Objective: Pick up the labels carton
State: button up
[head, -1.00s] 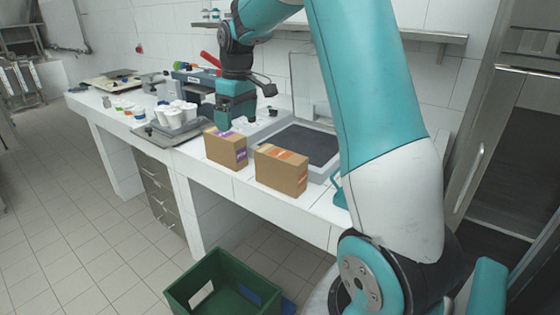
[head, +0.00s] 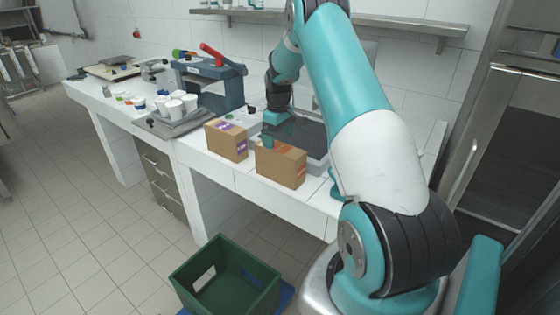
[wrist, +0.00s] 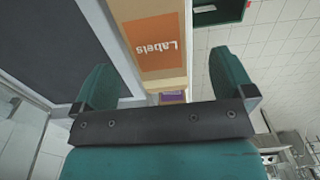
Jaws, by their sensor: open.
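The labels carton (head: 281,168) is a brown box with an orange label, standing upright near the front edge of the white counter. In the wrist view its top, printed "Labels" (wrist: 158,45), lies ahead between my fingers. My gripper (head: 269,142) is just above and at the left back of this carton, pointing down. In the wrist view my gripper (wrist: 165,75) is open, with its two fingers apart on either side of the carton in the picture. Nothing is held. I cannot tell whether a finger touches the carton.
A similar carton with a purple label (head: 227,141) stands close on the left. A dark-topped tray or scale (head: 308,135) lies behind the cartons. White cups (head: 176,105) and a blue machine with a red handle (head: 205,80) are farther left. A green crate (head: 262,300) is on the floor.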

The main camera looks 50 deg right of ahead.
aim_at(280, 147)
jog(key=shift+s+d+f+p, duration=0.15)
jog(key=shift+f+p, duration=1.1)
jog(key=shift+f, duration=1.45)
jog(key=c, duration=1.5)
jog(key=shift+r, duration=0.15)
